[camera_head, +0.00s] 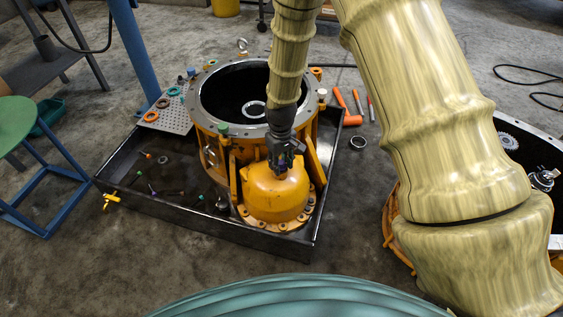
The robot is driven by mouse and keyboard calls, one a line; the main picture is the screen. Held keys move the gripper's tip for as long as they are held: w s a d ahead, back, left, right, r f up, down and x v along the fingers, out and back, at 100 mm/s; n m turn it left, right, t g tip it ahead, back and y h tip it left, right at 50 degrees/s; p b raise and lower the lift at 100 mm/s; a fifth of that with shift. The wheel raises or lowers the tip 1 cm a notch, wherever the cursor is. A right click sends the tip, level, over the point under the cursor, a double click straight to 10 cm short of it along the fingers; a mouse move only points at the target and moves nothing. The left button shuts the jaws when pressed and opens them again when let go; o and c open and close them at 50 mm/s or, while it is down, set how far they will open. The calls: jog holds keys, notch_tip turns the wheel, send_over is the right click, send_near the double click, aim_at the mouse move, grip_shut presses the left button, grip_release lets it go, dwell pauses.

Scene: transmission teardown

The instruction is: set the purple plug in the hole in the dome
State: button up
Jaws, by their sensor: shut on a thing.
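The orange dome (273,196) stands at the front of the orange transmission housing (209,138) in the middle of the view. My gripper (280,166) points down at the top of the dome, very close above it or touching it. It is shut on a small dark purple piece, the purple plug (281,173), of which only a little shows between the fingertips. The hole in the dome is hidden by my gripper and the plug. I cannot tell whether the plug is in the hole or above it.
A black tray (255,236) surrounds the housing, with small tools lying in its left part. A perforated plate (172,117) holds several rings. Orange-handled tools (340,97) lie behind right. A green stool (15,122) stands left. Another housing is at right, partly behind my arm.

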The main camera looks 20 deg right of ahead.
jog(key=shift+f, duration=0.3)
dwell(0.5)
jog(key=o, duration=1.2)
jog(key=shift+c, duration=0.2)
notch_tip(320, 180, up, 12)
